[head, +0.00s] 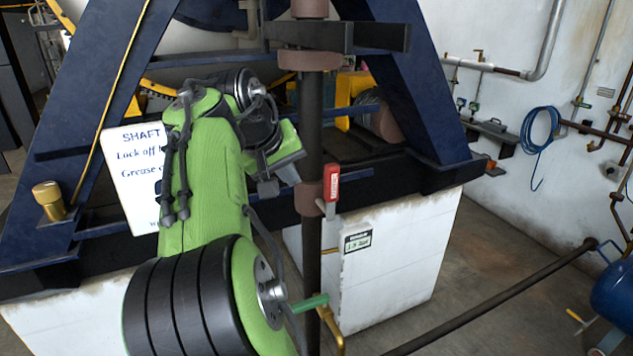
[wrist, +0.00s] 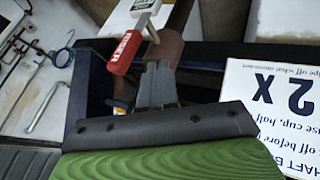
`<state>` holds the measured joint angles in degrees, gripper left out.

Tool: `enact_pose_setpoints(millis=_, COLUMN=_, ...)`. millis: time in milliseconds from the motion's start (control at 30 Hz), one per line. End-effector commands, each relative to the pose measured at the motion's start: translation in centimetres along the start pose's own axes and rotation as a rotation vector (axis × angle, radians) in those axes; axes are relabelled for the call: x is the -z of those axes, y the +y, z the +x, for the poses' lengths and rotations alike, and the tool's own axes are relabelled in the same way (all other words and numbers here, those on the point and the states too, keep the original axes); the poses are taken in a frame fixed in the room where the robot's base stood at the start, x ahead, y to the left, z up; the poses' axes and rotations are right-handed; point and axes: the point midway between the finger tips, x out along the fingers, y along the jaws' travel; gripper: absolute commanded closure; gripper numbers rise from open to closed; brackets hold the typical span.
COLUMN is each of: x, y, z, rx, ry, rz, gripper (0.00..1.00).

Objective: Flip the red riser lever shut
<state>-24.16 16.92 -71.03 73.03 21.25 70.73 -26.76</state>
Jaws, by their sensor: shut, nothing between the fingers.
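The red lever (head: 332,183) stands upright on the right side of the dark riser pipe (head: 313,120), its handle pointing up along the pipe from a brown collar. In the wrist view the red lever (wrist: 126,52) lies just left of and beyond my fingertips, with a gap showing between them. My gripper (wrist: 158,68) is shut and empty, its grey fingers together and pointing at the pipe's collar. In the head view my gripper (head: 291,172) is just left of the pipe, partly hidden by my green arm.
A green-handled brass valve (head: 312,303) sits lower on the pipe. A white sign (head: 130,165) stands behind my arm. Dark blue frame legs (head: 410,75) rise on both sides. A low pipe (head: 490,298) crosses the floor at right. Open floor lies right of the white plinth (head: 390,270).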

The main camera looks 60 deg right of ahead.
Motion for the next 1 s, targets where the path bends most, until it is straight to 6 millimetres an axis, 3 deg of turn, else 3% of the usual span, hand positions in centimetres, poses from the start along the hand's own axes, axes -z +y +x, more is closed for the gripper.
enact_pose_setpoints(millis=200, x=-0.2, y=0.1, z=5.0, rx=-0.001, ry=-0.005, rz=0.003, gripper=1.00)
enact_pose_setpoints(millis=300, x=0.0, y=2.0, z=5.6, rx=-0.002, ry=-0.003, rz=0.007, gripper=1.00)
enact_pose_setpoints(millis=467, x=0.0, y=3.4, z=6.3, rx=-0.001, ry=-0.002, rz=0.003, gripper=1.00)
enact_pose_setpoints(millis=1000, x=-0.2, y=3.5, z=6.2, rx=0.020, ry=-0.003, rz=0.010, gripper=1.00)
